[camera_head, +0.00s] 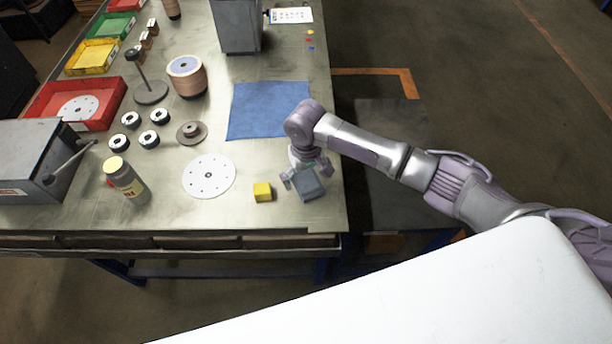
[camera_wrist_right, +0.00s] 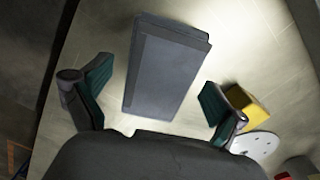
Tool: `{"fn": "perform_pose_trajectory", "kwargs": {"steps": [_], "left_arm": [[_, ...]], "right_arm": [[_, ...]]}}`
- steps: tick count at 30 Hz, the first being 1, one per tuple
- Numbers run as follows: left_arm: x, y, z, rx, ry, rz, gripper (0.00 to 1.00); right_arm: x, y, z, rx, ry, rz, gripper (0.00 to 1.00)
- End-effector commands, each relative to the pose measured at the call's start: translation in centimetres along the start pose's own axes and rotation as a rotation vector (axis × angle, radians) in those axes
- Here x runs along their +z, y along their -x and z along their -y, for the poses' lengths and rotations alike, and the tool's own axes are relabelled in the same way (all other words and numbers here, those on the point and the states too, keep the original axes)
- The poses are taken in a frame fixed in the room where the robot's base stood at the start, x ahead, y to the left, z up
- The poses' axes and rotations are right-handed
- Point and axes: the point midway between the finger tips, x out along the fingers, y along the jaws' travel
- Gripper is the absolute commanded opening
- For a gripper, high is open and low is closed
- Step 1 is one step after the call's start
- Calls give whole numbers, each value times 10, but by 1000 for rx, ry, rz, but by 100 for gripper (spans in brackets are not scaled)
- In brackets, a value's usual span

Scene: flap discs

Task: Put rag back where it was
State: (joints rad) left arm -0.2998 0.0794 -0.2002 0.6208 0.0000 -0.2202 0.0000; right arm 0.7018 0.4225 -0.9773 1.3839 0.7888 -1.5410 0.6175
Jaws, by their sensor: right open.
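A blue-grey rectangular block-like thing (camera_head: 310,187) lies on the table near its right front corner. In the right wrist view this thing (camera_wrist_right: 165,70) has a flat top and straight edges; I cannot tell whether it is the folded rag. A flat blue cloth (camera_head: 262,108) lies spread out farther back. My right gripper (camera_head: 304,178) is over the blue-grey thing. In the right wrist view the right gripper (camera_wrist_right: 152,92) is open, with the thing between and beyond its fingers and a gap on each side. My left gripper is not in view.
A yellow block (camera_head: 262,192) sits just left of the right gripper. A grey bin (camera_head: 237,30) stands at the back. The table's (camera_head: 329,215) right edge is close by.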

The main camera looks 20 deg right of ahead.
Motion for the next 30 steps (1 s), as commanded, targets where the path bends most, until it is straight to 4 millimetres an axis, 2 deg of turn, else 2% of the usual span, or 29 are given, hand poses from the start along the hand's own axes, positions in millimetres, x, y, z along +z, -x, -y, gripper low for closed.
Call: {"fn": "perform_pose_trajectory", "kwargs": {"steps": [8,11,21,25,30], "left_arm": [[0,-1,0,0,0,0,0],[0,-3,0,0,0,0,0],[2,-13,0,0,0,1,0],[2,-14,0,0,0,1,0],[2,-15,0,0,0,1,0]], "right_arm": [[-1,9,0,-2,0,-2,97],[-1,25,0,-2,0,-4,97],[-1,96,0,-1,2,-4,97],[-1,113,0,-1,-1,-2,97],[0,123,0,-1,0,0,97]]}}
